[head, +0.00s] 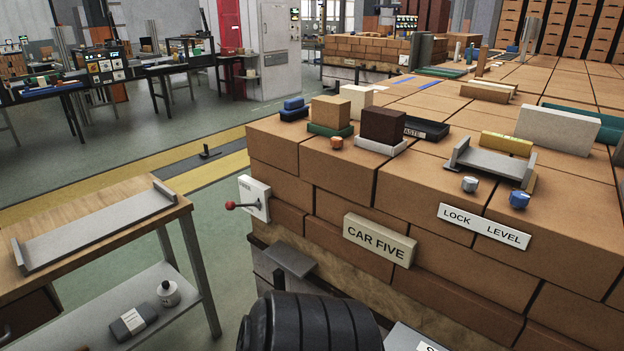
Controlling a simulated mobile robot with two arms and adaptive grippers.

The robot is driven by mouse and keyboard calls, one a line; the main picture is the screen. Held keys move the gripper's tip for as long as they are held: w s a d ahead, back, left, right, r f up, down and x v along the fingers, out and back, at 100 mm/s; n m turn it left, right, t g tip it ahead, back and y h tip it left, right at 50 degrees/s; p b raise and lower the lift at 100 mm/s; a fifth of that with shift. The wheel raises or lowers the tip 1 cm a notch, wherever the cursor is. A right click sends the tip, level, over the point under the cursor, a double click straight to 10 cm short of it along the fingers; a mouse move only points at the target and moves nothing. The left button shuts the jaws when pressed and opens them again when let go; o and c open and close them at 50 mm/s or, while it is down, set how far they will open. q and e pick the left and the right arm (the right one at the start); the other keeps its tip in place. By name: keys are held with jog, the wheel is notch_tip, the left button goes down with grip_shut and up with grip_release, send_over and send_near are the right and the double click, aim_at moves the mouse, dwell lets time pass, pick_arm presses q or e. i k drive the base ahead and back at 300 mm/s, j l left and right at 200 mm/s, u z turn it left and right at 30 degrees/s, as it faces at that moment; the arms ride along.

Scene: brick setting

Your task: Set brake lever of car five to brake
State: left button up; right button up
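The brake lever (231,206) is a short rod with a red ball knob. It sticks out to the left from a white plate (257,199) on the left end of the brick stack. The small lettering on the plate is too small to read. A sign reading CAR FIVE (379,241) is on the front brick face, to the right of the lever. Neither of my grippers is in view, and nothing touches the lever.
A wooden bench (90,225) with a grey tray stands left of the lever, with floor between. A black ribbed round shape (310,325) fills the bottom middle.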

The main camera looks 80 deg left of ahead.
aim_at(230, 205)
jog(key=u, duration=3.25)
